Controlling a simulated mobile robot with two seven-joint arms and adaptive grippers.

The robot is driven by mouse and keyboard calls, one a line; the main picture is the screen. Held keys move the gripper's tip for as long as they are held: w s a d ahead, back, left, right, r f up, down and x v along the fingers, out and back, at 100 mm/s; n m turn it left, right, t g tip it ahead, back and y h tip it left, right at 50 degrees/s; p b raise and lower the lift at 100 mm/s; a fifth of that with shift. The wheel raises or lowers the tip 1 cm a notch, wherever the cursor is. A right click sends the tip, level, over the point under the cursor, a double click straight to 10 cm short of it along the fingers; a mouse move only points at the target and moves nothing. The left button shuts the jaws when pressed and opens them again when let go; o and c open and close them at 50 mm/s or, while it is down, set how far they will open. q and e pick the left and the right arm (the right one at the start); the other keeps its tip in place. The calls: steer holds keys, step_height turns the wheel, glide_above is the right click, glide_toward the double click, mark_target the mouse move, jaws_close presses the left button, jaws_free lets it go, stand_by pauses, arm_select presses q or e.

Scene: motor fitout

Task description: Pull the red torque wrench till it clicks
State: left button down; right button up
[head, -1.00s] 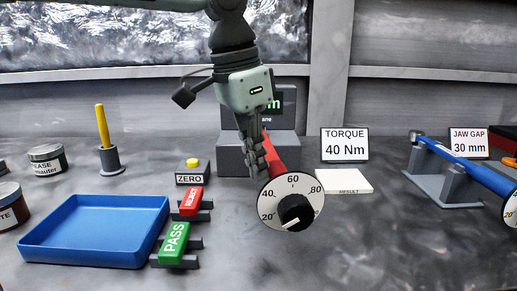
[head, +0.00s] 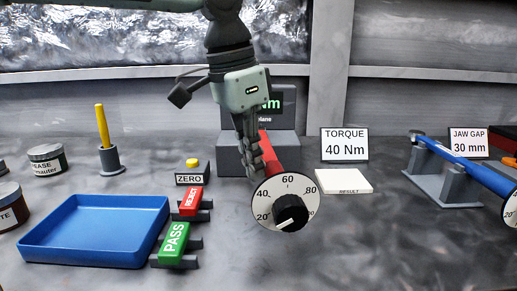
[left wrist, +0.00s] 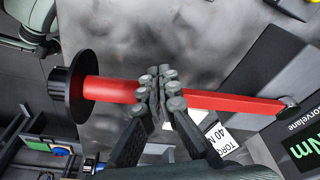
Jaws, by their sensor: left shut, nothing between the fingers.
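The red torque wrench (head: 281,150) reaches from the grey block with the display (head: 275,100) toward me. Its near end carries a round white dial (head: 301,190) marked 20 to 80, with a black knob. My left gripper (head: 254,160) is shut, with its fingers along the left side of the red handle. In the left wrist view the shut fingers (left wrist: 160,95) cross in front of the middle of the red handle (left wrist: 110,89); contact is hard to tell. The arm hides most of the display; only the end of "Nm" shows. My right gripper is not in view.
A card (head: 345,146) reads TORQUE 40 Nm, beside a white RESULT pad (head: 343,180). A blue wrench (head: 470,168) rests on a grey stand at right. A ZERO button (head: 193,164), REJECT and PASS pieces and a blue tray (head: 62,262) lie left. The front middle is clear.

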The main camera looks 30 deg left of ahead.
arm_select(q)
steer(key=shift+s+a, duration=0.45)
steer(key=shift+a, duration=0.3)
steer(key=shift+s+a, duration=0.45)
steer(key=shift+a, duration=0.25)
steer(key=shift+r, duration=0.1)
steer(key=w+d+v, duration=0.1)
steer(key=v, duration=0.7)
steer(key=shift+w+r, duration=0.25)
steer(key=shift+r, duration=0.25)
steer(key=shift+a, duration=0.15)
